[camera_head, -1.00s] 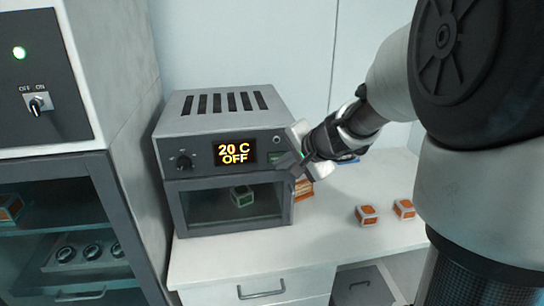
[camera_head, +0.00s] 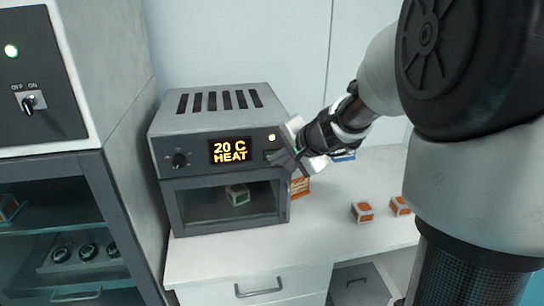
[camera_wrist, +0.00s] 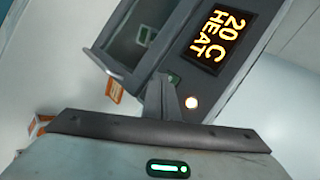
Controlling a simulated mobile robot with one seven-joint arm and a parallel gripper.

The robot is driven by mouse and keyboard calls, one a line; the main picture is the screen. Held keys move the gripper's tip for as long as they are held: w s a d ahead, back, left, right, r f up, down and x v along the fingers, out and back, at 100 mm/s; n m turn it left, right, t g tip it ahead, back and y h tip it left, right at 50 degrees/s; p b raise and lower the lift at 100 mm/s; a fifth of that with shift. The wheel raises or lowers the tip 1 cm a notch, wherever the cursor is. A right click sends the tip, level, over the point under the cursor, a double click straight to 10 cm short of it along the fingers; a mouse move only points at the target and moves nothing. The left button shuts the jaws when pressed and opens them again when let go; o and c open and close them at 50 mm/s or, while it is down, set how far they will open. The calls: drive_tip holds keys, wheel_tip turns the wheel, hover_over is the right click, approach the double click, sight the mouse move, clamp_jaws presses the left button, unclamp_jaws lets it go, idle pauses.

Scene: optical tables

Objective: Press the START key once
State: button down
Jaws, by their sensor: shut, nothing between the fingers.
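The grey oven (camera_head: 165,150) stands on the white bench with its door closed. Its display (camera_head: 230,151) reads "20 C HEAT", and a lamp (camera_head: 271,138) on its panel is lit. The green START key (camera_head: 270,155) is at the right of the panel, partly hidden by my gripper (camera_head: 284,158). In the wrist view a green edge of the key (camera_wrist: 173,78) shows beside the tip of my shut gripper (camera_wrist: 162,84). The fingertips are at or very near the key; I cannot tell whether they touch it.
A green-and-white box (camera_head: 238,194) is behind the oven's window. Orange-and-white boxes (camera_head: 362,212) stand on the bench to the right. A dark cabinet (camera_head: 125,215) with a switch panel above is at the left. The bench front is clear.

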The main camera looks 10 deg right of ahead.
idle(0.6)
drive_tip(key=shift+s+b, duration=0.45)
drive_tip(key=shift+s, duration=0.25)
drive_tip(key=s+b, duration=0.1)
drive_tip(key=s, duration=0.4)
drive_tip(key=shift+f+b, duration=0.1)
drive_tip(key=shift+b, duration=0.25)
